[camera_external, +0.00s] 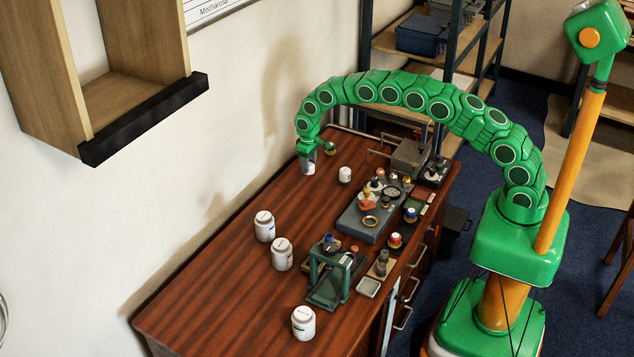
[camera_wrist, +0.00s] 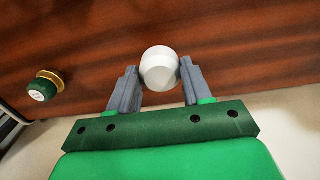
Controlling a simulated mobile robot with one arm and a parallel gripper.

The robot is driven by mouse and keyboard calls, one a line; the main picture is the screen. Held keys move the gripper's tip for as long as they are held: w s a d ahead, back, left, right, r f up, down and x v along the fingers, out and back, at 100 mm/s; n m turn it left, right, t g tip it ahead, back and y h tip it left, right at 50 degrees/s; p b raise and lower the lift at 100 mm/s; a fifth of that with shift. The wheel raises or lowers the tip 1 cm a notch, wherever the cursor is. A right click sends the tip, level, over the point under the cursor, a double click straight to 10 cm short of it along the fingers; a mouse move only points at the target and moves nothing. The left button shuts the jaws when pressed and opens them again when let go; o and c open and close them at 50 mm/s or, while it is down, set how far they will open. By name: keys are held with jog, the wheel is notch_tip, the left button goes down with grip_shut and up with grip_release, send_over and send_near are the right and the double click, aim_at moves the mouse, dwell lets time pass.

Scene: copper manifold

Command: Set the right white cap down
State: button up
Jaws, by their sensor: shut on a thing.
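My gripper (camera_external: 308,163) is at the far left end of the brown wooden desk, low over its top near the wall. In the wrist view my gripper (camera_wrist: 158,76) has its two grey fingers shut on a round white cap (camera_wrist: 160,62). The cap also shows as a small white piece (camera_external: 309,169) at the fingers in the external view. I cannot tell whether it touches the desk or hangs just above it. Another small white piece (camera_external: 345,175) stands on the desk a little to the right, apart from my gripper.
Three white jars (camera_external: 264,227) stand along the desk (camera_external: 215,285). A grey block (camera_external: 362,228) with several small fittings and a green frame (camera_external: 333,275) occupy the right side. In the wrist view a green knob with a brass collar (camera_wrist: 42,88) lies left.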

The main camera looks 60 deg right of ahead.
jog(key=shift+w+f, duration=0.3)
jog(key=shift+w, duration=0.05)
jog(key=shift+w+f, duration=0.3)
jog(key=shift+f, duration=1.65)
jog(key=shift+f, duration=0.1)
jog(key=o, duration=1)
